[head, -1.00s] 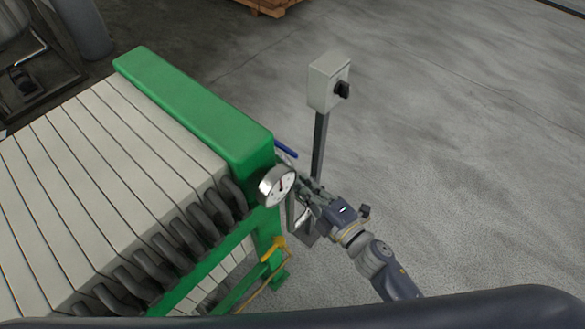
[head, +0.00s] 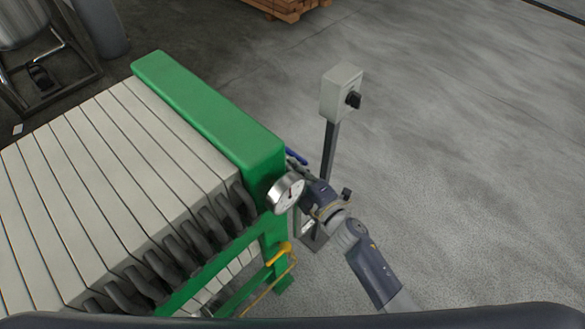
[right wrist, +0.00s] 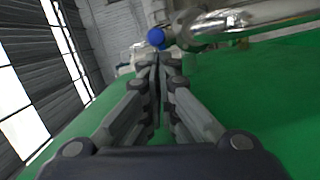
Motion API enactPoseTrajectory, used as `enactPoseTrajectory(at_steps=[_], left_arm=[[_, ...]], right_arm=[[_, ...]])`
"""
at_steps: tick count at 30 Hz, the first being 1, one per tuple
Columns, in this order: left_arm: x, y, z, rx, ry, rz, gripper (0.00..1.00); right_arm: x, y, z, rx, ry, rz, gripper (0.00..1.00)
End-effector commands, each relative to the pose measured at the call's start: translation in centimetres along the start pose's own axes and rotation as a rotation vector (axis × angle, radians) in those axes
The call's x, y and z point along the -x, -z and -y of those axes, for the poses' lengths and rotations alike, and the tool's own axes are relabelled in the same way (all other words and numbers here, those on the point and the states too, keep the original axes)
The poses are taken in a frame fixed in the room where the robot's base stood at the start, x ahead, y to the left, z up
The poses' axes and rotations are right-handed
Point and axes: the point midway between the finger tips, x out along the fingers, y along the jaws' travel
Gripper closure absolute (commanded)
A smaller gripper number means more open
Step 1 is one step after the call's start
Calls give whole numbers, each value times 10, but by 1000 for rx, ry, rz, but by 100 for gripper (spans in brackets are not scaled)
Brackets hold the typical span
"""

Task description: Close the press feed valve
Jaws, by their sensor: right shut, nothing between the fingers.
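A blue lever handle (head: 296,156) sticks out behind the green end frame of the press (head: 215,115). A round pressure gauge (head: 286,193) is mounted at that frame's near corner. A yellow lever handle (head: 279,254) sits lower down, by the green leg. My right gripper (head: 298,174) is beside the gauge, just below the blue handle, partly hidden by the gauge. In the right wrist view its fingers (right wrist: 158,62) are shut and empty. A round blue end (right wrist: 156,37) shows just beyond the fingertips, beside a shiny metal pipe (right wrist: 245,20); contact cannot be told. My left gripper is out of view.
A grey switch box (head: 342,92) on a dark post stands close behind my right gripper. White press plates (head: 95,165) fill the left. Open concrete floor (head: 470,170) lies to the right. A wooden pallet (head: 285,8) is far back.

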Motion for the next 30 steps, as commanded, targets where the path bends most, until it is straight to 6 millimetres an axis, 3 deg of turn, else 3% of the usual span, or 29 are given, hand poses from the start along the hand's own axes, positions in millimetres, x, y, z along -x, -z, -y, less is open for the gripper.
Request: enactPoseTrajectory(at_steps=[23, 30], left_arm=[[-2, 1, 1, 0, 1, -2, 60], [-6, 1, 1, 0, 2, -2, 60]], right_arm=[[4, -16, -3, 6, 20, -99, 100], [8, -33, -5, 16, 36, -176, 100]])
